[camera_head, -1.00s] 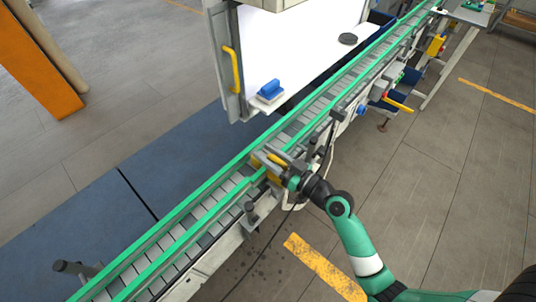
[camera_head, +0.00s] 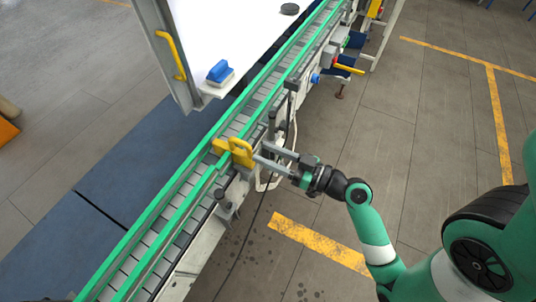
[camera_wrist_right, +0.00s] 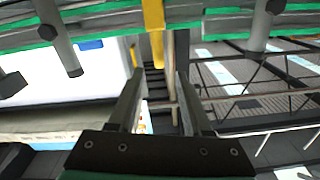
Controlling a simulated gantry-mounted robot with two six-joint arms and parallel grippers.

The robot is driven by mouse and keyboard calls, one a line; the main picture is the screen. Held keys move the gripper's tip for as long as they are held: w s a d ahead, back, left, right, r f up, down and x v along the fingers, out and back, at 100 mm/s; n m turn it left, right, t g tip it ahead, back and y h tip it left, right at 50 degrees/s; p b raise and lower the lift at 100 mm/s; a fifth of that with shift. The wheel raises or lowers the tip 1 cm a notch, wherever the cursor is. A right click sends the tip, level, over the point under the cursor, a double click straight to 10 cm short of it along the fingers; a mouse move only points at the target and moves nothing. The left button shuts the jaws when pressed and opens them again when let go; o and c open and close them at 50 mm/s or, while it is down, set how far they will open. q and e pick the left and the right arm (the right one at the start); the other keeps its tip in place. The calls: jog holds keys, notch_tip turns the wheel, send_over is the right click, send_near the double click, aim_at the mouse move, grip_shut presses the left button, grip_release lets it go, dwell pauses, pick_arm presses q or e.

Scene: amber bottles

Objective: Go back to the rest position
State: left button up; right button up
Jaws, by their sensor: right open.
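My right gripper (camera_head: 261,151) is at the near side of the conveyor in the head view, its arm reaching in from the lower right. Its two grey fingers are spread, with nothing seen held between them. A yellow piece (camera_head: 236,151) sits at the conveyor just past the fingertips. In the right wrist view the open fingers (camera_wrist_right: 160,75) point toward a yellow upright part (camera_wrist_right: 153,35), which shows beyond the tips. My left gripper is not in view.
The conveyor (camera_head: 160,222) with green rails runs diagonally across the head view. Open floor (camera_head: 400,130) lies to the right.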

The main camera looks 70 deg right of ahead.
jog(key=shift+a, duration=0.1)
dwell(0.5)
jog(key=w+a+r+n+t+y, duration=0.1)
jog(key=w+a+r+n+y, duration=0.25)
jog(key=a+r, duration=0.45)
jog(key=w+a+r+n+t+y, duration=0.25)
jog(key=r+n+y, duration=0.2)
jog(key=r, duration=0.75)
jog(key=w+a+r+n+y, duration=0.35)
jog(key=a+r, duration=0.25)
jog(key=r, duration=0.5)
jog(key=s+d+r+m+t+h+p, duration=0.1)
jog(key=r+m+t+h+p, duration=0.2)
jog(key=r+p, duration=1)
jog(key=s+d+r+m+t+h+p, duration=0.1)
jog(key=r+m+h+p, duration=0.4)
jog(key=r+p, duration=0.8)
notch_tip(320, 180, up, 14)
jog(key=shift+s+d+r+t+h, duration=0.1)
jog(key=shift+s+d+t+h, duration=0.3)
jog(key=shift+s+t, duration=0.5)
jog(key=shift+w, duration=0.1)
